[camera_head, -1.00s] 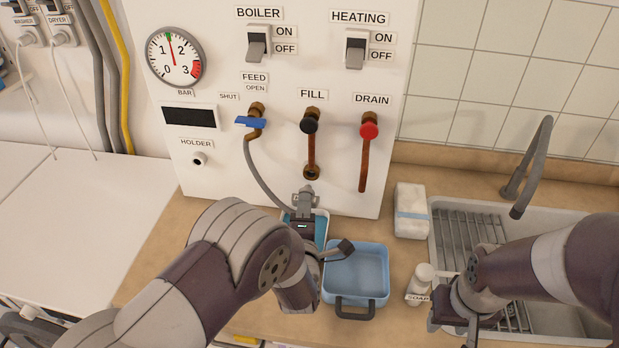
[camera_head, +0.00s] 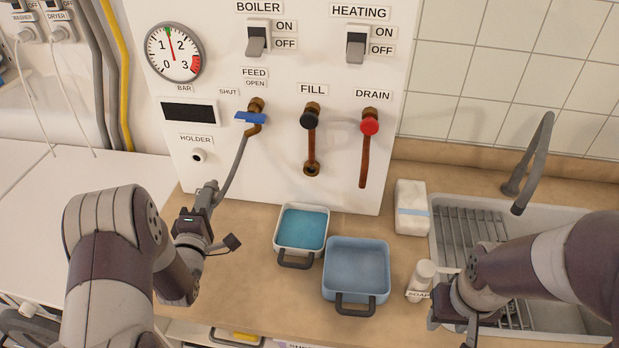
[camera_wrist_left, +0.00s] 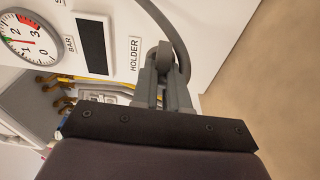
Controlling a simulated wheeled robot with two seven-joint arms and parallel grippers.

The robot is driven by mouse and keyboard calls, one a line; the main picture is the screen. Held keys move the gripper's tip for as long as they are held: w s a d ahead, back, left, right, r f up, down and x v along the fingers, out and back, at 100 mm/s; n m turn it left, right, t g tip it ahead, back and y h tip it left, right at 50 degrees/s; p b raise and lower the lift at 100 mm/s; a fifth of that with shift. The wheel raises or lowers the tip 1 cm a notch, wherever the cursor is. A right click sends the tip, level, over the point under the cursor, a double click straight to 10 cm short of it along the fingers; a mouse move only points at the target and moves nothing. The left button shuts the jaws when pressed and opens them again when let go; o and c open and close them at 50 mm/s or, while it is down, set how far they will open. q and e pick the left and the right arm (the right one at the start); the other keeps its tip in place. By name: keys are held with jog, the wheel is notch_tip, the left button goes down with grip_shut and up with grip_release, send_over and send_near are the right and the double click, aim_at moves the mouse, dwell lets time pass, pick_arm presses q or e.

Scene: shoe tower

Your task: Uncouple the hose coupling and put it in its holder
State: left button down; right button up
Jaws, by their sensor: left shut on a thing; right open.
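My left gripper (camera_head: 204,200) is shut on the grey hose coupling (camera_head: 208,188) at the end of the grey hose (camera_head: 236,165). It holds the coupling off the fill pipe, above the counter and below the holder. The hose runs up to the feed valve with its blue handle (camera_head: 251,118). In the left wrist view the coupling (camera_wrist_left: 165,62) shows between the fingers, near the HOLDER label. The fill pipe's lower end (camera_head: 311,169) is bare. My right gripper (camera_head: 470,325) is open and empty, partly cut off by the frame.
A tray with blue liquid (camera_head: 281,240) and an empty blue tray (camera_head: 357,247) stand on the counter. A soap bottle (camera_head: 420,280), a white package (camera_head: 411,208) and the sink (camera_head: 560,235) are at right. The counter under the holder is mostly clear.

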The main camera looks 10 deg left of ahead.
pick_arm(q)
jog(key=a, duration=0.7)
jog(key=shift+a+b, duration=0.35)
jog(key=w+b, duration=0.1)
jog(key=w, duration=0.4)
jog(key=shift+w, duration=0.4)
jog(key=shift+r, duration=0.1)
dwell(0.9)
jog(key=shift+w+b, duration=0.55)
jog(key=shift+w, duration=0.9)
jog(key=c, duration=1.1)
grip_release()
